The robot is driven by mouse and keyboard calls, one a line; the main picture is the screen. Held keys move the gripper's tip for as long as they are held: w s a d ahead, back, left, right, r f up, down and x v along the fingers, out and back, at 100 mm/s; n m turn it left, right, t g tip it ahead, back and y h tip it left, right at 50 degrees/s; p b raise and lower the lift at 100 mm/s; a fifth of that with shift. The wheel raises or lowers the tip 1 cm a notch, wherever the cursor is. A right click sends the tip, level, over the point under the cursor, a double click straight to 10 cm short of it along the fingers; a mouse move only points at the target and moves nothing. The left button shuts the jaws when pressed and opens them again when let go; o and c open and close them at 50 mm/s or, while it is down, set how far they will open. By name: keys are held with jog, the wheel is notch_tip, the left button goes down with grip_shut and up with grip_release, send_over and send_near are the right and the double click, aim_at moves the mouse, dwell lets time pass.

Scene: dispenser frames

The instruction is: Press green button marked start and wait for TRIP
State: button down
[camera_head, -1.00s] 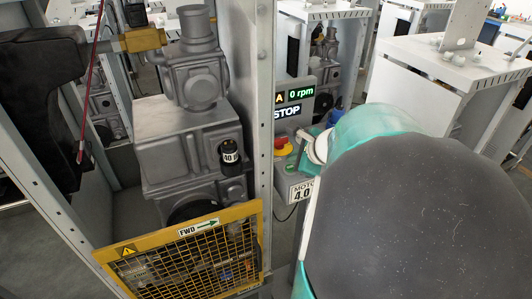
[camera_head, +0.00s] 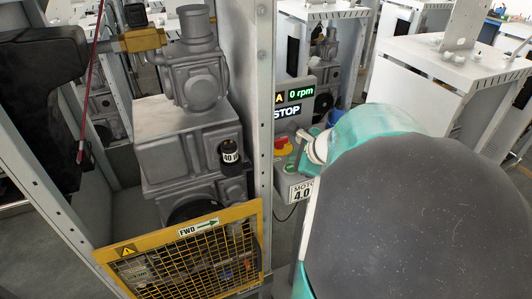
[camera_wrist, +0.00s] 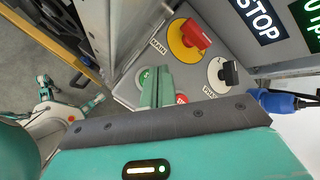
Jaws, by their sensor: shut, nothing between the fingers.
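In the wrist view, my gripper (camera_wrist: 157,78) is shut and empty, its two green fingers side by side over the grey control panel (camera_wrist: 222,38). Part of a green button (camera_wrist: 142,76) shows just left of the fingertips, partly hidden by them. I cannot tell whether the fingers touch it, and no "start" marking is readable. A red button (camera_wrist: 181,98) shows on the other side of the fingers. The display reads STOP (camera_wrist: 258,20) in the wrist view, and also shows STOP (camera_head: 287,112) and 0 rpm (camera_head: 301,93) in the head view. No TRIP text shows.
A red switch on a yellow plate (camera_wrist: 188,38) and a black rotary knob (camera_wrist: 229,73) sit close by on the panel. A metal frame post (camera_head: 264,150) stands left of the panel. A yellow mesh guard (camera_head: 185,255) fronts the grey machine. A blue connector (camera_wrist: 278,102) sticks out beside the panel.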

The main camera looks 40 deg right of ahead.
jog(key=shift+f, duration=0.1)
dwell(0.3)
jog(key=shift+f, duration=0.3)
jog(key=shift+f, duration=0.5)
dwell(0.6)
jog(key=shift+r, duration=0.9)
jog(key=shift+r, duration=0.1)
jog(key=shift+r, duration=2.45)
jog(key=shift+s, duration=0.1)
